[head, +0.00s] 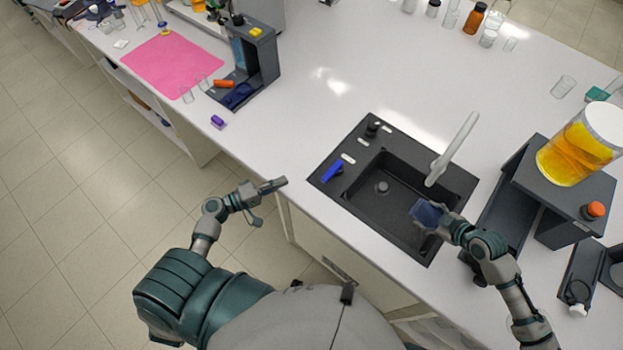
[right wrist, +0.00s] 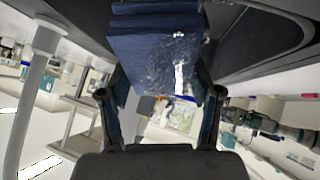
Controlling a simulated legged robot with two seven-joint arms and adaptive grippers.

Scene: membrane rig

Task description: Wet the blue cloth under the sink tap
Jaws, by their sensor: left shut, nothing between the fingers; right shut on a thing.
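The blue cloth (head: 425,212) is a folded dark-blue block over the right part of the black sink basin (head: 375,208). My right gripper (head: 438,222) is shut on it. In the right wrist view the cloth (right wrist: 150,48) reaches out beyond the fingers, with a glossy, crinkled patch carrying bright highlights. The white tap (head: 453,148) rises behind the basin, its lower end just above and beyond the cloth; no water stream shows clearly. A blue lever (head: 332,171) sits on the sink's left rim. My left gripper (head: 272,190) is shut and empty, in front of the counter edge left of the sink.
A dark stand with a jar of orange liquid (head: 578,148) is right of the sink. A dark device (head: 255,62) and a pink mat (head: 170,62) are at the upper left. The white counter (head: 350,75) behind the sink is mostly clear.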

